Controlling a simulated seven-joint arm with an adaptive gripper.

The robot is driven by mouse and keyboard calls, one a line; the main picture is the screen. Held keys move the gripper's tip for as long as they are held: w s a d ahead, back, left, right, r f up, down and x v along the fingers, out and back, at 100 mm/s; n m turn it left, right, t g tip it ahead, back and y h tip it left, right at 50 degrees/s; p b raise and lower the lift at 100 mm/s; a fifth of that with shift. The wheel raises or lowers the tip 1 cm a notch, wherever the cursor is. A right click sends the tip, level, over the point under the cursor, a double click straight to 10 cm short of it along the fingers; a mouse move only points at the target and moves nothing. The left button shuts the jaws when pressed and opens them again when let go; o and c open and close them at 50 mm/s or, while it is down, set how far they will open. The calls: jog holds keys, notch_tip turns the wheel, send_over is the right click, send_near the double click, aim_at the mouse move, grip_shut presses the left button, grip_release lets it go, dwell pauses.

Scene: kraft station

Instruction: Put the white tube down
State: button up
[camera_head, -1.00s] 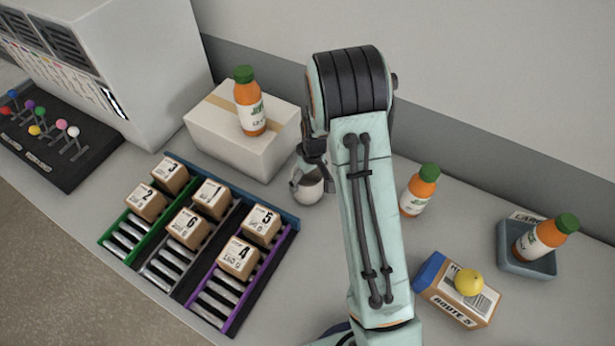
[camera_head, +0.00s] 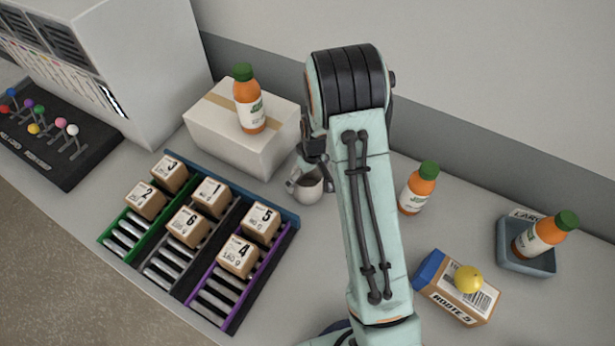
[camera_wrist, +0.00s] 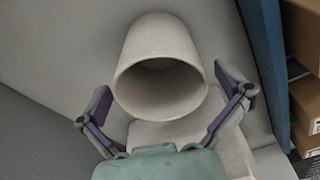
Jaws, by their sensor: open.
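The white tube (camera_head: 309,189) is on the grey counter, in front of the white carton and partly hidden by my arm. In the wrist view the white tube (camera_wrist: 160,65) shows its round open end toward the camera and a hollow inside. My gripper (camera_wrist: 167,98) is open, with one finger on each side of the tube and visible gaps between fingers and tube. In the head view my gripper (camera_head: 305,178) is at the tube, its fingers partly hidden by the arm.
A white carton (camera_head: 225,150) with an orange bottle (camera_head: 250,105) on top stands just behind. A rack (camera_head: 285,220) of several small numbered boxes lies to the left. Another bottle (camera_head: 418,190), a blue tray (camera_head: 540,265) and a route box (camera_head: 440,285) are to the right.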

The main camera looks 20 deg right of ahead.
notch_tip(320, 180, up, 11)
jog(key=s, duration=0.1)
jog(key=s+a+r+m, duration=0.1)
jog(key=s+r, duration=0.2)
jog(key=s, duration=0.5)
jog(key=s+a+r+m+g, duration=0.1)
jog(key=s+a+r, duration=0.1)
jog(key=s, duration=0.7)
jog(key=s+a+r+m, duration=0.1)
jog(key=s+r, duration=0.3)
jog(key=s, duration=0.5)
jog(key=shift+a+r+m, duration=0.2)
jog(key=shift+m, duration=0.1)
